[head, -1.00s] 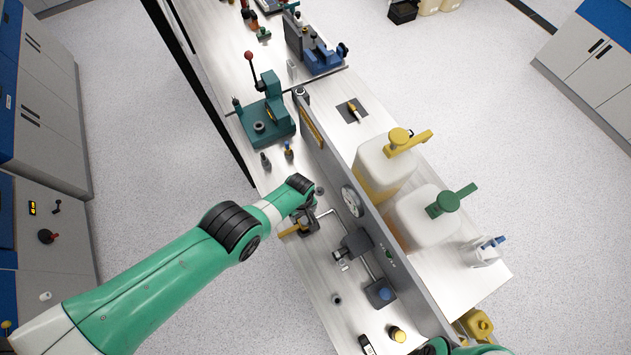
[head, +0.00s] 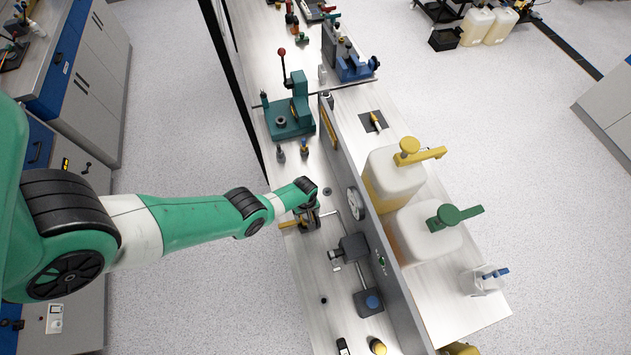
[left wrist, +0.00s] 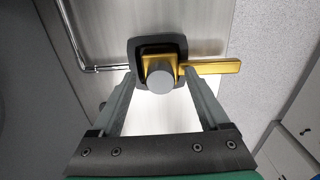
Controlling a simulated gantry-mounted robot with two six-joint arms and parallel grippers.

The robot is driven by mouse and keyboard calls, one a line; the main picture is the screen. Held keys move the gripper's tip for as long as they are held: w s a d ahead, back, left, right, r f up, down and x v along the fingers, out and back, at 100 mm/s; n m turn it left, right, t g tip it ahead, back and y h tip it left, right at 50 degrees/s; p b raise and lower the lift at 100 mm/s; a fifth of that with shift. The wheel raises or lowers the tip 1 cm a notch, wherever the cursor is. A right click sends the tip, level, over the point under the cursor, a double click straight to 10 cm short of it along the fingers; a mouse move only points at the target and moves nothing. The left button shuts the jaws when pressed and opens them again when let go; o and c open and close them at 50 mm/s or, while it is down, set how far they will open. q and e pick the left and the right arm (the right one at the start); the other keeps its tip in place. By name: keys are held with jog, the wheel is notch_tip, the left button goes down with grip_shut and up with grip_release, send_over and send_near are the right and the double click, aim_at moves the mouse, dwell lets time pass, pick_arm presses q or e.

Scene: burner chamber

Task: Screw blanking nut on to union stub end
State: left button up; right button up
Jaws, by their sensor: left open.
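A dark block with a yellow lever (head: 290,224) stands on the bench, with a thin bent metal pipe (head: 328,214) beside it. In the left wrist view, the yellow lever (left wrist: 212,67) points right. A round grey end piece (left wrist: 160,77) faces the camera; I cannot tell whether it is the stub end or the nut. My left gripper (left wrist: 158,76) is open, with one finger on each side of this piece; contact cannot be told. In the head view, my left gripper (head: 308,214) hides part of the block. My right gripper is out of view.
A grey upright panel (head: 345,170) with a round gauge (head: 354,203) runs along the bench. Large jugs (head: 397,178) stand behind it. A teal press (head: 291,112) stands farther up. A dark fixture (head: 350,248) stands nearer. A small dark ring (head: 327,191) lies beside my gripper.

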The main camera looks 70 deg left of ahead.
pick_arm(q)
grip_shut()
dwell(0.7)
dwell(1.3)
grip_release()
jog(key=shift+r, duration=0.1)
